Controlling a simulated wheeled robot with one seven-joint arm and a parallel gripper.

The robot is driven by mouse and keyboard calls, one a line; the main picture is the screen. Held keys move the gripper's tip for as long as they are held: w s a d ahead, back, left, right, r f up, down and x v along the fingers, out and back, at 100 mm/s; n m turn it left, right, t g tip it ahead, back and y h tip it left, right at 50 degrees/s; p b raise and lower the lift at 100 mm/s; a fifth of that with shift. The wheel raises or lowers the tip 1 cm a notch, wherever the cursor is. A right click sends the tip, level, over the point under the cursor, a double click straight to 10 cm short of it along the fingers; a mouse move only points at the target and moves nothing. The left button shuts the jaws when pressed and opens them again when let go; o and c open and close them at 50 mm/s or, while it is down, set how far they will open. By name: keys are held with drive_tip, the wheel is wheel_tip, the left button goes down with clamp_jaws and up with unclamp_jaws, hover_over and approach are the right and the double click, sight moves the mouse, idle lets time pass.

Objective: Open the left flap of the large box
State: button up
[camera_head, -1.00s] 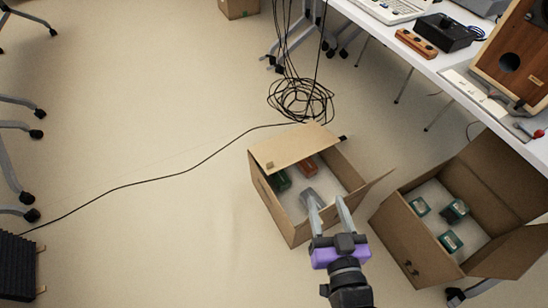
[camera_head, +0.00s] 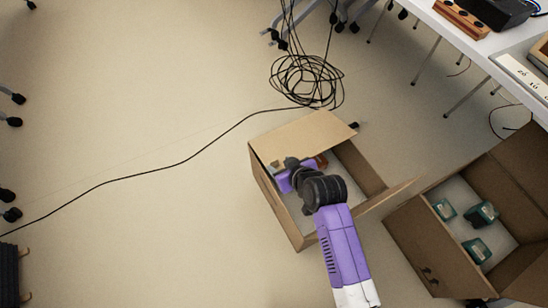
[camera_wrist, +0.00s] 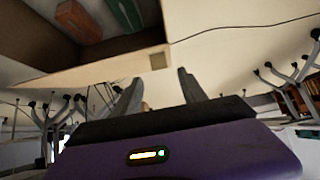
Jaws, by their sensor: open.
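The open cardboard box (camera_head: 277,205) stands on the floor in the middle of the head view. A tan flap (camera_head: 305,133) partly covers its far end, and another flap (camera_head: 392,197) sticks out to the right. My gripper (camera_wrist: 157,80) is open and empty in the wrist view. In the head view its purple body is over the left part of the box, near the covering flap, and its fingertips are hidden. The wrist view shows a flap or wall edge (camera_wrist: 90,72) just beyond the fingers; contact cannot be told. Red (camera_wrist: 78,20) and green (camera_wrist: 125,14) items lie inside the box.
A second open box (camera_head: 420,240) with several green items stands close on the right. Coiled black cable (camera_head: 305,82) lies behind the box, and one strand runs left. A white table (camera_head: 480,55) is at upper right.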

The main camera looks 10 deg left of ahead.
drive_tip(key=b+x, duration=0.3)
drive_tip(key=x, duration=0.4)
drive_tip(key=shift+c, duration=0.2)
drive_tip(key=shift+s, duration=0.1)
clamp_jaws()
drive_tip(key=shift+r, duration=0.1)
idle(1.0)
